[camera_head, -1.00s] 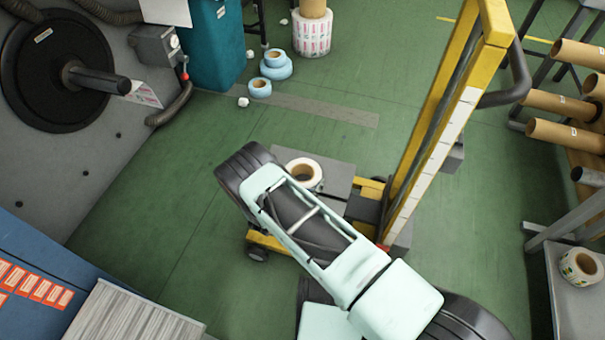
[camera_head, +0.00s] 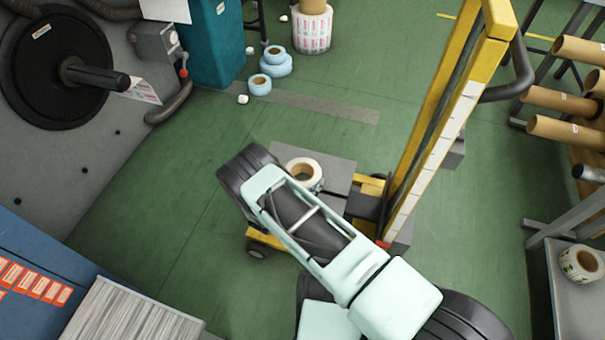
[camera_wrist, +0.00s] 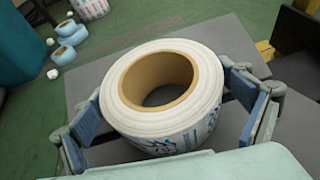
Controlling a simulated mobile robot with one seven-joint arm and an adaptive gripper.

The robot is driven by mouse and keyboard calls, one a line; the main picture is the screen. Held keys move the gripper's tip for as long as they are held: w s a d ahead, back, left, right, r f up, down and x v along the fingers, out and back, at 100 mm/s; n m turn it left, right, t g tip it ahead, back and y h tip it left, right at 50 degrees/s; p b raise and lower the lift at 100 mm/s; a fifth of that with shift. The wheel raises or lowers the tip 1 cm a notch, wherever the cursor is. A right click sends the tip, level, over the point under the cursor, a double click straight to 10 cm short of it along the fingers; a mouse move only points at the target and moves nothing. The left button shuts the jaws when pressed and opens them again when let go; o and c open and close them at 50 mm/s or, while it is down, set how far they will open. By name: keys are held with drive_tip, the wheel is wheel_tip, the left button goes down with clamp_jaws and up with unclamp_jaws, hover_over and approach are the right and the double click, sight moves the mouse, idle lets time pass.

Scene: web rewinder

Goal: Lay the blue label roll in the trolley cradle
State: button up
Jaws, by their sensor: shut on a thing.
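The label roll (camera_wrist: 140,118) is white with blue print on its side and a brown cardboard core, its bore facing up. My gripper (camera_wrist: 166,108) is shut on it, with one blue-padded finger on each side. In the head view the roll (camera_head: 291,166) shows just past my wrist, over the grey top of the trolley (camera_head: 338,162). The same grey surface (camera_wrist: 105,68) lies under the roll in the wrist view. The roll hides the spot beneath it, so I cannot tell whether it touches. My arm hides the gripper in the head view.
The trolley's yellow mast (camera_head: 440,110) rises close to the right of my arm. A machine with a black disc and shaft (camera_head: 95,76) stands at left. Blue rolls (camera_head: 260,84) lie on the floor at the back. A rack of cardboard cores (camera_head: 560,103) stands at right.

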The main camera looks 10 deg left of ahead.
drive_tip(key=shift+f, duration=0.1)
drive_tip(key=o, duration=1.4)
drive_tip(key=shift+f, duration=0.15)
drive_tip(key=shift+p+v, duration=2)
drive_tip(key=shift+v, duration=2.55)
wheel_tip(320, 180, up, 8)
drive_tip(key=p, duration=0.5)
drive_tip(key=shift+p, duration=0.3)
